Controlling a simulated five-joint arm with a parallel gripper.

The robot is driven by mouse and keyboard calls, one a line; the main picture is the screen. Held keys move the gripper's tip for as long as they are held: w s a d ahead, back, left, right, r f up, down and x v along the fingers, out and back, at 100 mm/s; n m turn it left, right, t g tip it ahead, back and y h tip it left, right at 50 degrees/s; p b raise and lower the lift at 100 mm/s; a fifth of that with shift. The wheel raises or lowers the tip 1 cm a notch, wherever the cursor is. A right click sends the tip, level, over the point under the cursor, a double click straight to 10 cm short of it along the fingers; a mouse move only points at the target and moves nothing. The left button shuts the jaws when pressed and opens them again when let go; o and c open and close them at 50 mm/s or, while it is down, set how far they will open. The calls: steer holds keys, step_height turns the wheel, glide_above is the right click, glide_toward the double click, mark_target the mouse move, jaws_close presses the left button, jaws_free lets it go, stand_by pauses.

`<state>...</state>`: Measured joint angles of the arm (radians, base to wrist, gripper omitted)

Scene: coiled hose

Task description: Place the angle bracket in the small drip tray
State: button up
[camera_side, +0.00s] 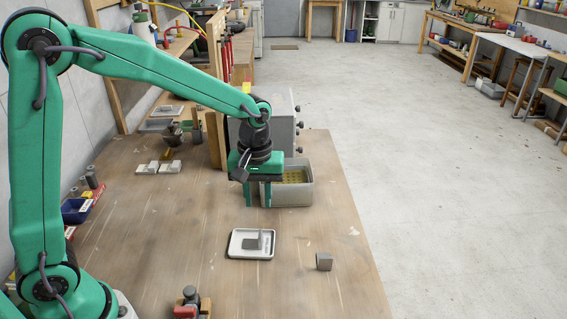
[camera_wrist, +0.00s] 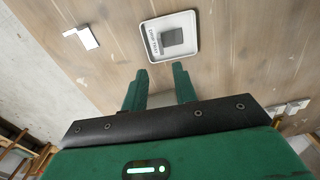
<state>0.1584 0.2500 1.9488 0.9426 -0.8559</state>
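My gripper (camera_side: 258,203) is behind the tray and above bench level, pointing down. Its two green fingers (camera_wrist: 158,84) are apart with nothing between them.
A second grey angular piece (camera_side: 324,262) lies on the bench right of the tray; it also shows in the wrist view (camera_wrist: 83,38). A grey bin (camera_side: 290,197) stands just behind my gripper. A red-and-dark object (camera_side: 190,303) sits at the front.

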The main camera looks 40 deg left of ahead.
steer(key=shift+r, duration=0.5)
steer(key=shift+r, duration=0.1)
steer(key=s+a+r+m+t, duration=0.2)
steer(key=s+a+r+m, duration=0.1)
steer(key=s, duration=0.5)
steer(key=s+a+r+m+t, duration=0.3)
steer(key=s+r+m, duration=0.2)
steer(key=s+r, duration=0.2)
steer(key=shift+s+a+t, duration=0.2)
steer(key=shift+s+t, duration=0.1)
steer(key=shift+s, duration=0.95)
